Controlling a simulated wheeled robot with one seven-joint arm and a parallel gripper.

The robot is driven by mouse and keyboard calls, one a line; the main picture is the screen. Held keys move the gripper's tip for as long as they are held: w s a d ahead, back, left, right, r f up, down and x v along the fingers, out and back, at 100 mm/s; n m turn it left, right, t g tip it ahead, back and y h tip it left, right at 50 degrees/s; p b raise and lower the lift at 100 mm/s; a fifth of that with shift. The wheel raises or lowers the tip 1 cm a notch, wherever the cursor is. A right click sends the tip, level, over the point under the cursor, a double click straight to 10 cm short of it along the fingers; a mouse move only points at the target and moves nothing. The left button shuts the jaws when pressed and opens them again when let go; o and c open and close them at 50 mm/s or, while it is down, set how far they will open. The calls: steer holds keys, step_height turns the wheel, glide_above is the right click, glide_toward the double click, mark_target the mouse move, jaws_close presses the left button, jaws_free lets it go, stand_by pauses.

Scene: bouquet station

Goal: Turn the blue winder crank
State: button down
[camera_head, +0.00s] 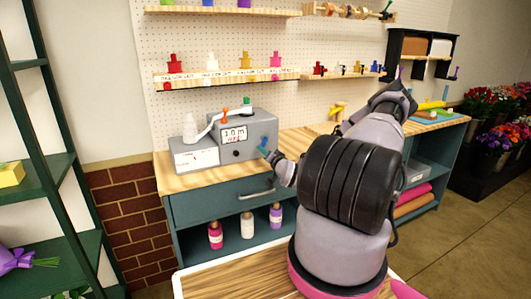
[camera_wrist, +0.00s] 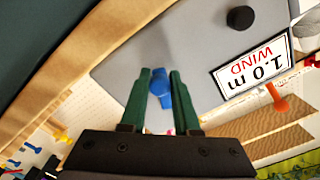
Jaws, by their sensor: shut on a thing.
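The winder (camera_head: 238,138) is a grey box on the wooden bench, with a label reading 1.0 m WIND, a black knob and an orange lever. Its blue crank (camera_head: 264,143) is on the box's right side. In the wrist view the blue crank (camera_wrist: 162,86) lies between my two green fingers. My gripper (camera_wrist: 160,76) is shut on it, with the fingers along both sides. In the head view my gripper (camera_head: 274,158) reaches the winder's right side from the right. The crank's lower part is partly hidden by the fingers.
A drawer handle (camera_head: 257,192) sticks out below the bench top. My arm covers the middle of the bench.

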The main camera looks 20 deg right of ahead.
steer(key=shift+m, duration=0.3)
steer(key=c, duration=0.7)
jaws_free()
steer(key=shift+s, duration=0.15)
steer(key=s, duration=1)
steer(key=shift+s+d, duration=0.15)
steer(key=shift+s, duration=0.15)
